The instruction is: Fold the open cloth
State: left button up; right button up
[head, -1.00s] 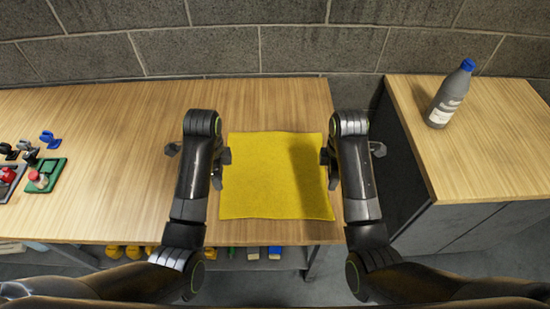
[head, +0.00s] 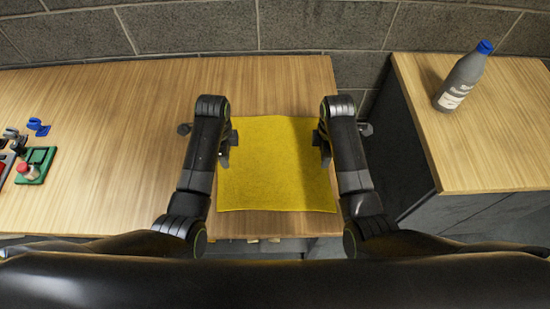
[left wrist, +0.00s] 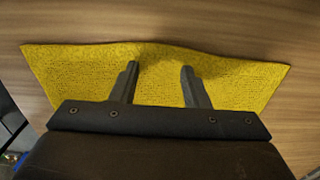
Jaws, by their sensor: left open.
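A yellow cloth (head: 275,170) lies spread open and nearly flat on the wooden table. In the left wrist view the cloth (left wrist: 80,75) has a slight ripple along its far edge in the picture. My left gripper (head: 229,150) is at the cloth's left edge, and in the left wrist view its two fingers (left wrist: 158,80) stand apart over the cloth with nothing visible between them. I cannot tell if the fingertips touch it. My right gripper (head: 322,148) is at the cloth's right edge; its fingers are too small and partly hidden to tell their opening.
A grey bottle with a blue cap (head: 463,77) stands on a separate cabinet (head: 480,150) at right, across a gap. A green tray (head: 36,163) and small coloured parts lie at the table's far left. The wooden table (head: 110,130) between is clear.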

pick_arm(q)
jog(key=shift+f, duration=0.15)
pick_arm(e)
jog(key=shift+f, duration=0.15)
pick_arm(q)
jog(key=shift+s, duration=0.15)
pick_arm(e)
jog(key=shift+s, duration=0.15)
pick_arm(q)
jog(key=shift+f, duration=0.1)
jog(key=shift+c, duration=0.2)
pick_arm(e)
jog(key=shift+f, duration=0.1)
jog(key=shift+c, duration=0.2)
pick_arm(q)
grip_shut()
pick_arm(e)
grip_shut()
